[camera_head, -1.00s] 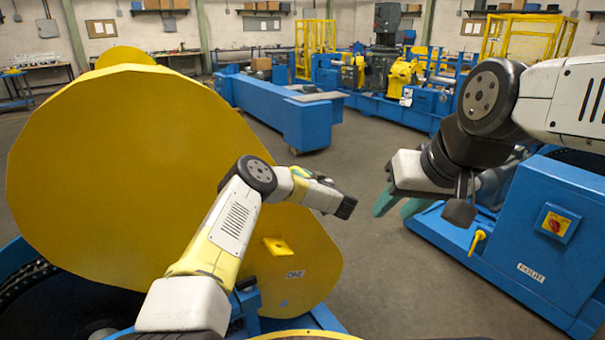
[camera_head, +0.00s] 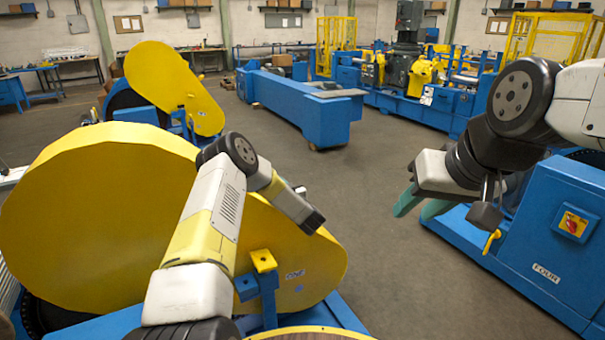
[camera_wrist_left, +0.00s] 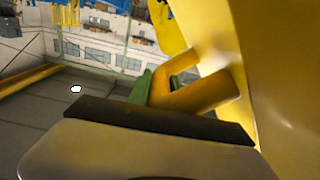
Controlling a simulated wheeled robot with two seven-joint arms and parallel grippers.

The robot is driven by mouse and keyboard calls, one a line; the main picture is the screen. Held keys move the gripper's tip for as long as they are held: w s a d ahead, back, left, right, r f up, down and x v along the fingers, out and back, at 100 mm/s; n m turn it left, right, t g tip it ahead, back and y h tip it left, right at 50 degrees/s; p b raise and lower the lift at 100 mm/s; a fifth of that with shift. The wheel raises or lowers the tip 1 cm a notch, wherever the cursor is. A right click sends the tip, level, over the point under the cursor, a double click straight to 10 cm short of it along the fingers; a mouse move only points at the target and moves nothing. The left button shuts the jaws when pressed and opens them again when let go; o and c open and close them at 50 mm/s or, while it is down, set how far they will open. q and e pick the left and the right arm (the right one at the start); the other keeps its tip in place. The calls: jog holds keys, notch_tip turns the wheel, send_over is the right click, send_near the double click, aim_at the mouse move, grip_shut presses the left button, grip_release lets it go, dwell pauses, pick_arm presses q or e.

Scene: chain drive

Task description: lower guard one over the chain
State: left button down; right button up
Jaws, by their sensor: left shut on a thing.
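Guard one (camera_head: 90,220) is the large yellow cover in the lower left of the head view, with a small ONE label near its right end. It covers most of the chain drive below it; the chain itself is mostly hidden. My left arm reaches across it, and my left gripper (camera_head: 312,222) is at its upper right edge. In the left wrist view, the green fingers (camera_wrist_left: 143,88) are shut on the guard's yellow bar handle (camera_wrist_left: 205,93). My right gripper (camera_head: 422,205) is open and empty, its teal fingers apart, well right of the guard.
A blue post with a yellow top (camera_head: 264,260) stands beside the guard's right part. Another yellow guard (camera_head: 175,85) stands raised behind. A blue cabinet marked FOUR (camera_head: 550,240) is at the right. A long blue bench (camera_head: 300,105) is beyond open floor.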

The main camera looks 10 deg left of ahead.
aim_at(256, 218)
pick_arm(q)
jog(key=s+a+f, duration=0.6)
jog(key=s+a, duration=0.1)
jog(key=a, duration=0.3)
jog(key=shift+n, duration=0.3)
jog(key=shift+a, duration=0.1)
jog(key=c, duration=1.2)
grip_release()
jog(key=shift+a, duration=0.15)
jog(key=shift+o, duration=0.2)
jog(key=shift+s, duration=0.1)
jog(key=v, duration=0.7)
jog(key=shift+s+d+r, duration=0.2)
jog(key=shift+d, duration=0.25)
